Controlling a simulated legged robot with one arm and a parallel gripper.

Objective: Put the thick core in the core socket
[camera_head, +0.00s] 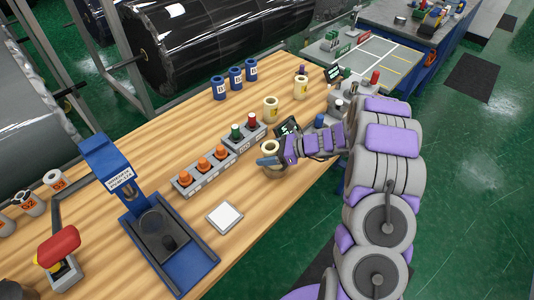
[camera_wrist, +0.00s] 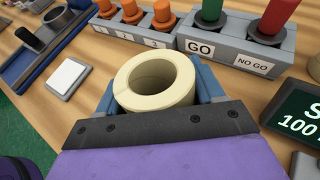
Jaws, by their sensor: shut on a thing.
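My gripper (camera_head: 269,158) is over the wooden table, with its blue fingers shut on a cream, thick-walled core (camera_head: 270,147). In the wrist view the core (camera_wrist: 182,91) sits upright between the two fingers, its round hole facing up. I cannot tell whether its bottom touches the table. A blue stand (camera_head: 187,262) with a dark round seat (camera_head: 153,222) is at the table's left front. I cannot tell for sure whether this is the core socket.
A grey rack with orange plugs (camera_head: 203,165) and a GO / NO GO block (camera_wrist: 238,50) lie beside the held core. A white square pad (camera_head: 225,216) is front left. Other cream cores (camera_head: 270,112) and blue cores (camera_head: 235,79) stand farther back. A red-topped device (camera_head: 58,247) is far left.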

